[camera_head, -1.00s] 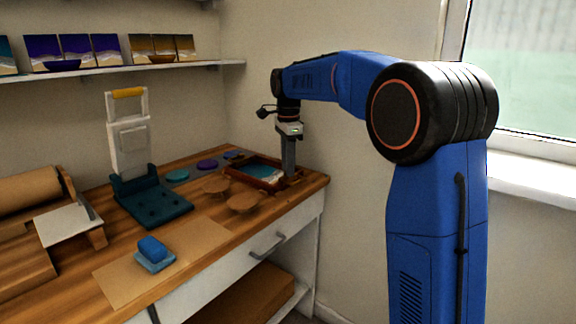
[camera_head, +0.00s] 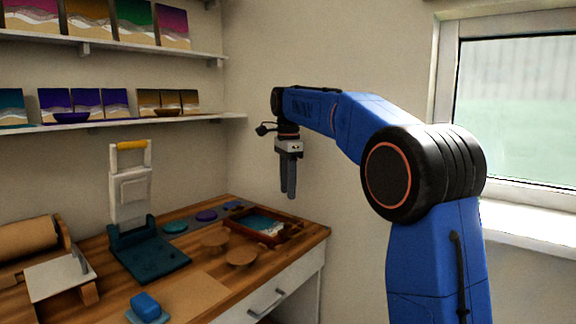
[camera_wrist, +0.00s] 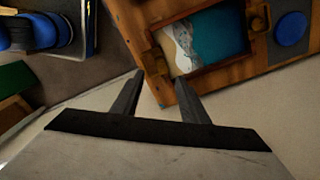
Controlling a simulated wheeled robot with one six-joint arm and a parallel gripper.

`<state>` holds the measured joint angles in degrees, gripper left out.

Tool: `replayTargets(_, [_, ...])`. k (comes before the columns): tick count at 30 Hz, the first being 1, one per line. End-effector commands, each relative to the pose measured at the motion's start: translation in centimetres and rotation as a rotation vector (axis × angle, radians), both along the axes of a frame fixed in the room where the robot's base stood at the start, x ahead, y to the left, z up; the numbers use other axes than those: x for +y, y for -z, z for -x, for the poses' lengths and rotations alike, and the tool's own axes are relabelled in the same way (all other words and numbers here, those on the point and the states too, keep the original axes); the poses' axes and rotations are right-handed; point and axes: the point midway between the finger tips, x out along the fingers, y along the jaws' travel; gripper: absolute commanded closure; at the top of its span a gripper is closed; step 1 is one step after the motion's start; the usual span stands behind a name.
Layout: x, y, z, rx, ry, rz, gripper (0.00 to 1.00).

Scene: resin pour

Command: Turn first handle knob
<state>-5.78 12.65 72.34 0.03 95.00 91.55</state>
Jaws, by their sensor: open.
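A wooden-framed tray (camera_head: 255,238) with a blue-and-white resin picture (camera_wrist: 217,38) lies at the right end of the workbench. In the wrist view, its frame (camera_wrist: 225,79) carries a small brown handle fitting at the left (camera_wrist: 155,62) and another at the right (camera_wrist: 258,18). I cannot make out a separate knob on either fitting. My gripper (camera_head: 288,195) hangs pointing down above the tray's right end, clear of it. Its fingers (camera_wrist: 160,80) are apart and empty, with the left fitting just beyond the tips in the wrist view.
Round wooden discs (camera_head: 241,257) and coloured discs (camera_head: 206,216) lie left of the tray. A teal-based stand (camera_head: 150,257) with a yellow-handled white frame and a blue block (camera_head: 146,305) are further left. Shelves (camera_head: 130,122) and walls bound the bench; a window is at right.

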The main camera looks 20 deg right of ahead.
Motion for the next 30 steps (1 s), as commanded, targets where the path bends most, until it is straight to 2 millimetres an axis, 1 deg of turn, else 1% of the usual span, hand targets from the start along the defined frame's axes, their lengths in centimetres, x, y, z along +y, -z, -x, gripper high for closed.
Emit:
replayTargets(1, [0.0, -1.0, -0.1, -0.003, 0.000, 0.000, 0.60])
replayTargets(6, [0.0, -4.2, 0.0, -0.003, 0.000, 0.000, 0.60])
replayTargets(12, [0.0, -6.4, 0.0, 0.000, 0.000, 0.000, 0.60])
replayTargets(17, [0.0, -7.1, 0.0, -0.001, 0.000, 0.000, 0.60])
replayTargets(26, [0.0, -7.1, 0.0, 0.000, 0.000, 0.000, 0.60])
replayTargets(29, [-0.1, -7.2, 0.4, -0.005, -0.013, 0.000, 0.60])
replayTargets(30, [-0.2, -7.2, 0.8, -0.009, -0.025, -0.001, 0.60])
